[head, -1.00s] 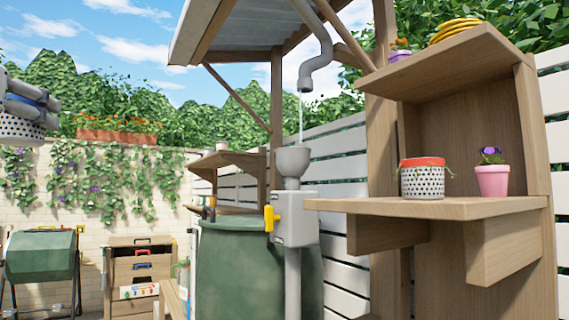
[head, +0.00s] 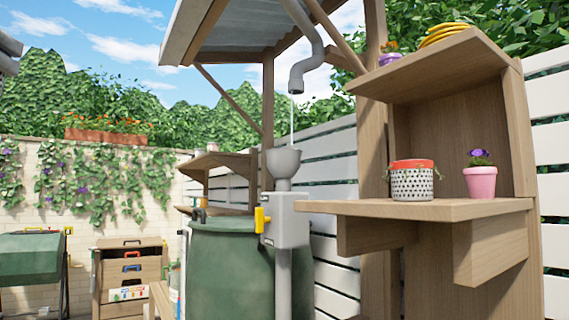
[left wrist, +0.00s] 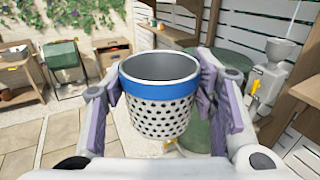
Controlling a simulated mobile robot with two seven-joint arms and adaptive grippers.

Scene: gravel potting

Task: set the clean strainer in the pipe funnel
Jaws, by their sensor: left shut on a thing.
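My left gripper (left wrist: 162,88) is shut on a white strainer with a blue band and dark holes (left wrist: 160,112). It holds the strainer roughly upright, and the inside looks grey and empty. In the head view only a bit of my left arm shows at the left edge; the held strainer is out of that view. The grey pipe funnel (head: 283,163) stands open-topped on a grey box with a yellow handle, under the downspout (head: 305,72), with a thin stream of water falling towards it. The funnel also shows at the right of the left wrist view (left wrist: 280,50), apart from the strainer. My right gripper is not in view.
A red-banded strainer (head: 411,183) and a pink flowerpot (head: 480,183) stand on the wooden shelf (head: 420,209) right of the funnel. A green barrel (head: 225,265) stands behind the funnel's pipe. Yellow rings lie on the upper shelf. Paving on the left is open.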

